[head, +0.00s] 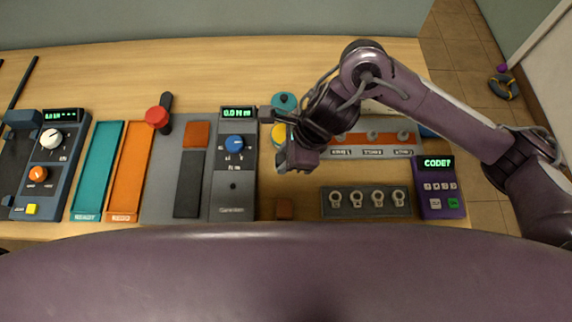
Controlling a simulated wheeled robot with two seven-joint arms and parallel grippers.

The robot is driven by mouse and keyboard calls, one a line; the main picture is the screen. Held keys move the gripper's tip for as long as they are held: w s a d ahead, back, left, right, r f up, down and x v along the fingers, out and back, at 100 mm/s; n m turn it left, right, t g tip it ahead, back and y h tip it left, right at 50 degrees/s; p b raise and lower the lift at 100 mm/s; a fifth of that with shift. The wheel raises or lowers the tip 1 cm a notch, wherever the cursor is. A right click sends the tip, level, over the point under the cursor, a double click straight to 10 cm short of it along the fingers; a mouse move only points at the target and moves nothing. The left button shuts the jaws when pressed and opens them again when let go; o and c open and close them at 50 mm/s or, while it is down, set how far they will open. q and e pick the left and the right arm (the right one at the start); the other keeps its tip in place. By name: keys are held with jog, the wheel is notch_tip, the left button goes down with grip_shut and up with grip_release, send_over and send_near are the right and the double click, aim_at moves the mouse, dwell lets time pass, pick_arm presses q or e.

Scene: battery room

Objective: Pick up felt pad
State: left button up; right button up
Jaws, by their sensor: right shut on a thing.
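My right gripper (279,136) reaches in from the right above the table, left of the white-and-orange rack. Its two fingers are on either side of a small yellow round piece, which I take to be the felt pad (279,132), and are shut on it. The fingers and wrist hide part of the pad; I cannot tell how high it is above the table. My left gripper is not in view.
A teal round piece (284,102) lies just behind the gripper. A grey torque meter (232,188) stands to the left, a small brown block (284,208) in front. A grey strip with several rings (366,211) and a purple code box (437,205) are at right. The table's back is clear.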

notch_tip(320, 180, up, 13)
dwell(0.3)
jog(key=o, duration=0.4)
jog(key=c, duration=0.3)
jog(key=shift+c, duration=0.2)
